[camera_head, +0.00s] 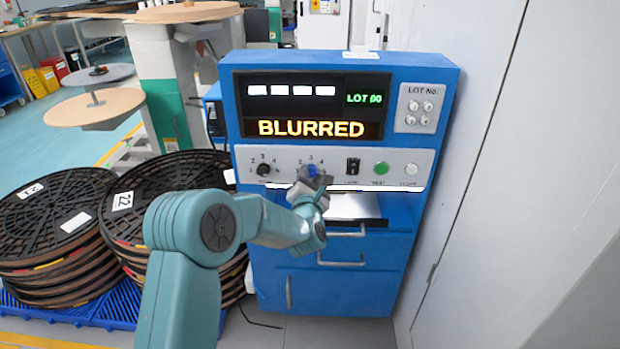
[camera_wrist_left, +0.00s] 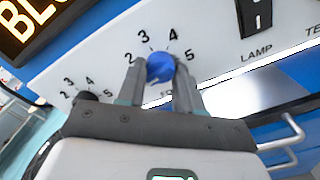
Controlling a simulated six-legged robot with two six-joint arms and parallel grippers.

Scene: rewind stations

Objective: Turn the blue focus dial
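The blue focus dial (camera_head: 312,171) is on the pale control strip of the blue machine, below the display, which reads BLURRED. My left gripper (camera_head: 313,180) is at the dial and partly covers it in the head view. In the left wrist view the round blue dial (camera_wrist_left: 160,67) sits between the two grey fingertips of my left gripper (camera_wrist_left: 160,72). The fingers lie along both sides of the dial with no clear gap. Numbers 2 to 5 show around it; its pointer mark cannot be made out. My right gripper is not in view.
A black dial (camera_head: 264,170) is left of the blue one. A black lamp switch (camera_head: 352,167), a green button (camera_head: 381,168) and a white button (camera_head: 411,170) are to the right. Drawer handles (camera_head: 341,262) stick out below. Stacked black reels (camera_head: 45,215) stand at left.

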